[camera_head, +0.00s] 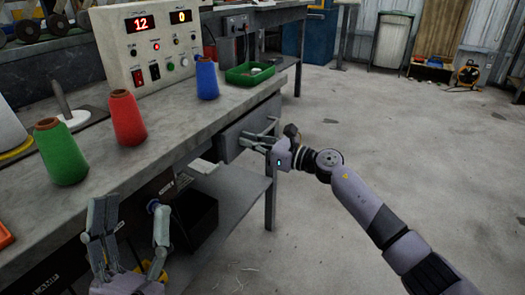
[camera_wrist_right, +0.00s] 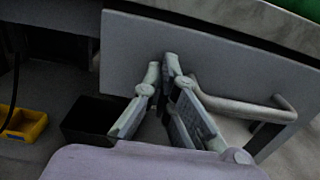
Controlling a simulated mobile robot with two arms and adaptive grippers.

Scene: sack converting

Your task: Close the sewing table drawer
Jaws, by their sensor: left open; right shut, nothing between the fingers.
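The sewing table drawer (camera_head: 232,139) has a flat grey front under the tabletop edge, at the near right end of the table. How far it stands out cannot be told. Its front (camera_wrist_right: 215,62) fills much of the right wrist view, with a bar handle (camera_wrist_right: 255,110) at the right. My right gripper (camera_head: 250,140) is at the drawer front. In the wrist view its fingertips (camera_wrist_right: 165,62) are together and empty, left of the handle; whether they touch the panel is unclear. My left gripper (camera_head: 131,215) is open and empty in front of the table, further left.
The tabletop (camera_head: 170,135) holds red, green and blue thread cones, a control box (camera_head: 150,45) and a green tray (camera_head: 250,73). A black bin (camera_head: 195,213) and a yellow bin (camera_wrist_right: 25,124) sit below.

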